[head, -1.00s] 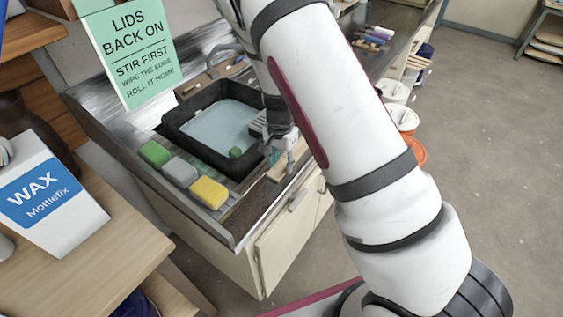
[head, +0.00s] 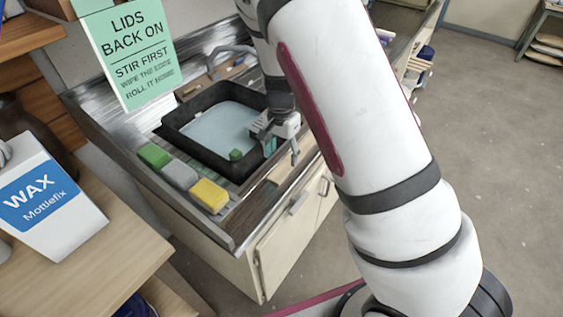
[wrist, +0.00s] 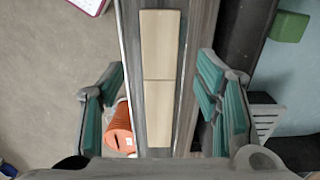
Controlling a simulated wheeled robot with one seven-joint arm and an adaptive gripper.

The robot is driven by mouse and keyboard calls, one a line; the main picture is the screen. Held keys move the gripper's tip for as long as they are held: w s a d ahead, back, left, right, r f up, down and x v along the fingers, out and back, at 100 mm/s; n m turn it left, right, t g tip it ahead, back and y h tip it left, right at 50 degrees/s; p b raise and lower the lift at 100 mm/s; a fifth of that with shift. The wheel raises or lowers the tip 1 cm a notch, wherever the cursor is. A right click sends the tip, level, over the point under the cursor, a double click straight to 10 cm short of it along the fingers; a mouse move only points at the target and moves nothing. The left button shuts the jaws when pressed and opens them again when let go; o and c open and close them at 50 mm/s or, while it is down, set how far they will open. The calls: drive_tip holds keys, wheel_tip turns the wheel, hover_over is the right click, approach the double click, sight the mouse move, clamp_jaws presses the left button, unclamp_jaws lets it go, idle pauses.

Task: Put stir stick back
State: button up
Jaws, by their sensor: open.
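My gripper (head: 282,150) is open over the front edge of the sink counter, partly hidden by my arm in the head view. In the wrist view, its teal-padded fingers (wrist: 163,82) stand apart on either side of a pale, flat wooden strip (wrist: 160,65). The strip lies along the counter edge and has a seam across it. The strip also shows in the head view (head: 284,170), just below the gripper. I cannot tell whether it is the stir stick or a rest for it. Nothing is held between the fingers.
A black basin (head: 180,140) of water holds a green block (head: 236,155). Green (head: 154,156), grey (head: 180,174) and yellow (head: 209,195) sponges lie left of it. An orange ribbed object (wrist: 119,128) is below the edge. A wax box (head: 45,200) stands on the near table.

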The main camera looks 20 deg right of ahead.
drive_tip(key=s+a+r+n+t+y, duration=0.1)
drive_tip(key=s+r, duration=0.1)
drive_tip(key=r, duration=0.6)
drive_tip(key=s+r+n+y, duration=0.1)
drive_tip(key=s+r+n, duration=0.15)
drive_tip(key=r, duration=0.55)
drive_tip(key=s+r+n+t+h, duration=0.1)
drive_tip(key=s+r+n+t, duration=0.1)
drive_tip(key=s+r, duration=0.5)
drive_tip(key=s+d+r+n+t, duration=0.1)
drive_tip(key=s+r+n, duration=0.4)
drive_tip(key=s, duration=0.8)
drive_tip(key=shift+r+t+h, duration=0.4)
drive_tip(key=shift+r+t, duration=0.4)
drive_tip(key=shift+r, duration=0.05)
